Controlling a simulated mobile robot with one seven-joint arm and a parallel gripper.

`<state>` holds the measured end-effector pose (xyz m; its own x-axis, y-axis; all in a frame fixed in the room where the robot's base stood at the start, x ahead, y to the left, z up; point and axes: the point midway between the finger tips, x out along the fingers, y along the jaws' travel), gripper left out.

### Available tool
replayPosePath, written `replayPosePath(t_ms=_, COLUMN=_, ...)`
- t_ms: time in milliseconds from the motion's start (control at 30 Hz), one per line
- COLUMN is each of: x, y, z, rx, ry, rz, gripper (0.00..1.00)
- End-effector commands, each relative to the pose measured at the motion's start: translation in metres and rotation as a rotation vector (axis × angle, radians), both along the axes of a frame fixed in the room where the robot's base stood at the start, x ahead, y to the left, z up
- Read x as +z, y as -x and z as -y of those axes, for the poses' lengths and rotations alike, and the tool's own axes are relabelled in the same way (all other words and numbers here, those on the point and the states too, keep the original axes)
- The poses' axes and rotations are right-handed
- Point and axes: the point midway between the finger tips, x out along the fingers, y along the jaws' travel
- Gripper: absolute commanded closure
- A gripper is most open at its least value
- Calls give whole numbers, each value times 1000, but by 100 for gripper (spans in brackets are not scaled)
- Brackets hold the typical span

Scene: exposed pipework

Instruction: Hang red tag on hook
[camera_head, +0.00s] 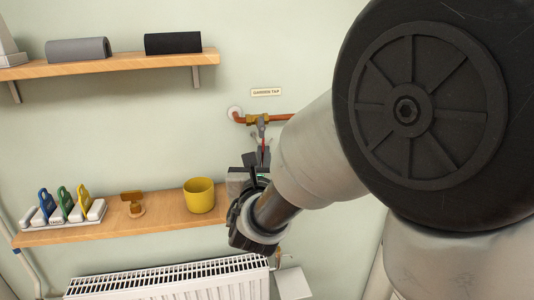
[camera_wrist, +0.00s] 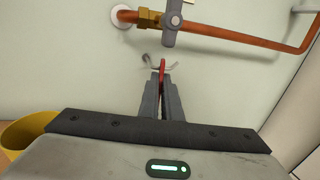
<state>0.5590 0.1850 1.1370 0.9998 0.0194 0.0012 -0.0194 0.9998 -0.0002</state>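The red tag (camera_wrist: 162,66) shows edge-on as a thin red strip between my fingertips in the wrist view. My gripper (camera_wrist: 162,82) is shut on it, just below the tap. A small grey metal hook (camera_wrist: 146,57) is on the wall right behind the tag. The tag's top overlaps it in the picture, and I cannot tell whether they touch. In the head view, a bit of the red tag (camera_head: 263,143) shows above my gripper (camera_head: 258,158), under the garden tap. The hook is not clear there.
A grey-handled tap (camera_wrist: 172,20) on a copper pipe (camera_wrist: 228,34) is close above my fingertips. The lower shelf (camera_head: 160,224) holds a yellow pot (camera_head: 199,195), a brown stand (camera_head: 133,203) and a rack with blue, green and yellow tags (camera_head: 62,208). A radiator (camera_head: 170,280) is below.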

Motion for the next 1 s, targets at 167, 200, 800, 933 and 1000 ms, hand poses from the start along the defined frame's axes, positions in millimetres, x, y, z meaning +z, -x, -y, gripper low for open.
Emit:
replayPosePath(t_ms=167, x=0, y=0, z=0, rx=-1, ry=0, rz=0, gripper=74)
replayPosePath(t_ms=200, x=0, y=0, z=0, rx=-1, ry=0, rz=0, gripper=74)
replayPosePath(t_ms=800, x=1, y=67, z=0, rx=4, ry=0, rz=1, gripper=74)
replayPosePath(t_ms=933, x=-7, y=93, z=2, rx=-1, ry=-4, rz=7, gripper=74)
replayPosePath(t_ms=1000, x=-8, y=99, z=2, rx=-4, ry=-6, rz=9, gripper=74)
